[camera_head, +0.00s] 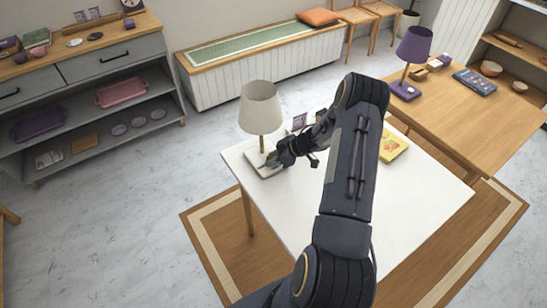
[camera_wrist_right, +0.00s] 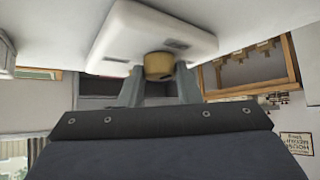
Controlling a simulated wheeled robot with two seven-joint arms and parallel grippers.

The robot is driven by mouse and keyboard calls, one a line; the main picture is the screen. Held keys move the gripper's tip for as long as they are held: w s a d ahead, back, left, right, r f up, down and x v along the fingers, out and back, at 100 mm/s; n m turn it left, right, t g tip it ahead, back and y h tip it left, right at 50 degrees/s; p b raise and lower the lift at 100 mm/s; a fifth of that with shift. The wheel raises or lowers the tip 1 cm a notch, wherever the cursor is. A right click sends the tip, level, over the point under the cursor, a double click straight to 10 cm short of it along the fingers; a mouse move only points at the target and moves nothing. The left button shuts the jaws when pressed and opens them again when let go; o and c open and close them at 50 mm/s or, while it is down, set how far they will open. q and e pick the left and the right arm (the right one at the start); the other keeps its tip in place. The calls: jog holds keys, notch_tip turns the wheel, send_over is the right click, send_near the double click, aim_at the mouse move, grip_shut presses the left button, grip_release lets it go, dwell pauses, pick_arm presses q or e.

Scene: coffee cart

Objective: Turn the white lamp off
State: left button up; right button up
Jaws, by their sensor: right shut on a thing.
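The white lamp (camera_head: 261,108) has a pale shade, a thin brass-coloured stem and a white block base (camera_head: 253,161). It stands upright at the left corner of the white table. I cannot tell whether it is lit. My right gripper (camera_head: 271,160) reaches in from the right, low by the base. In the right wrist view the picture is tilted over; the two grey fingers of my right gripper (camera_wrist_right: 159,86) are shut on a round brass-coloured part (camera_wrist_right: 159,66) of the lamp, against its white base (camera_wrist_right: 150,32). My left gripper is not in view.
On the white table (camera_head: 410,205) a yellow book (camera_head: 392,147) lies behind my right arm, and a small dark frame (camera_head: 299,121) stands near the lamp. A purple lamp (camera_head: 413,52) stands on the wooden table (camera_head: 465,105). A grey shelf unit (camera_head: 115,72) stands at left.

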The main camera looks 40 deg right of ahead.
jog(key=shift+d+n+g+y, duration=0.1)
jog(key=shift+n+g+y, duration=0.2)
jog(key=shift+n, duration=0.4)
jog(key=o, duration=1)
jog(key=v, duration=0.7)
jog(key=shift+s+d+r+b, duration=0.15)
jog(key=shift+r+b, duration=0.15)
jog(key=shift+b, duration=0.05)
